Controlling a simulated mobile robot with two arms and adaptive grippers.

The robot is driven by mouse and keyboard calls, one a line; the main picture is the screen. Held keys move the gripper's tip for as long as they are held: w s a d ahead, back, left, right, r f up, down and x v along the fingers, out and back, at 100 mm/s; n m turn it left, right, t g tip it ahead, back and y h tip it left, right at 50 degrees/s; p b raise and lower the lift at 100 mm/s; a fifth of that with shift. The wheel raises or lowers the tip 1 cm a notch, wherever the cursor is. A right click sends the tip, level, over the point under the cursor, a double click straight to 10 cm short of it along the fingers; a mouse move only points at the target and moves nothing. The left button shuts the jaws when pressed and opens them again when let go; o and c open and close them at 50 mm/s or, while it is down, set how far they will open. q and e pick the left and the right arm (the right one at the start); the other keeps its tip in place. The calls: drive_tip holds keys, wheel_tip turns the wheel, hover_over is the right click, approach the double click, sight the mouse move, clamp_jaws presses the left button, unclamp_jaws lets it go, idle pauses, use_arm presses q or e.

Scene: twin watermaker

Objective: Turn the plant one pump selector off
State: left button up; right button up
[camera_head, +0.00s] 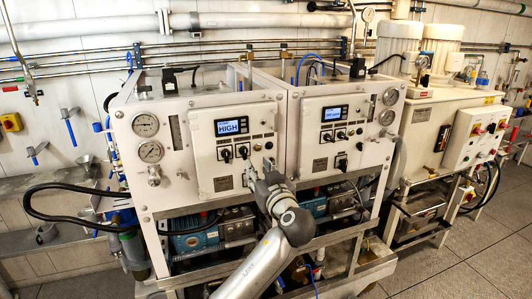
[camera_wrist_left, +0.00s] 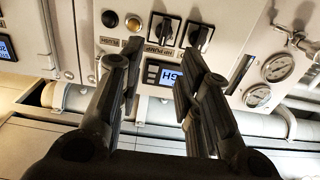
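The left white panel (camera_head: 205,172) has a lit display reading HIGH (camera_head: 230,127). Two black selectors sit below it, a left one (camera_head: 226,155) and a right one (camera_head: 243,151). The wrist view shows the panel upside down, with the same left selector (camera_wrist_left: 200,35) and right selector (camera_wrist_left: 163,28). A label beside them seems to read PUMP; I cannot tell which selector it names. My left gripper (camera_wrist_left: 160,65) is open and empty, its fingers apart in front of the panel. In the head view the left gripper (camera_head: 260,171) is just right of and below the selectors. My right gripper is not in view.
A similar right panel (camera_head: 330,137) has its own display and selectors. Gauges (camera_head: 150,152) and a valve knob stand out at the left panel's left side. Hoses and blue pumps (camera_head: 195,235) are below. Open floor (camera_head: 480,265) lies at the right.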

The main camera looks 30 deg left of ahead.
sight(245, 153)
use_arm(q)
drive_tip(key=p+x, duration=0.4)
drive_tip(key=x, duration=0.5)
drive_tip(key=shift+s+a, duration=0.1)
drive_tip(key=shift+a, duration=0.1)
drive_tip(key=shift+p+x, duration=0.35)
drive_tip(key=shift+x, duration=0.55)
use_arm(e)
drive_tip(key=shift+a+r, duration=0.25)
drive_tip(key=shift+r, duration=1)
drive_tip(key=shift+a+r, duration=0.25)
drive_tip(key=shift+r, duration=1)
use_arm(q)
drive_tip(key=shift+f, duration=0.15)
clamp_jaws()
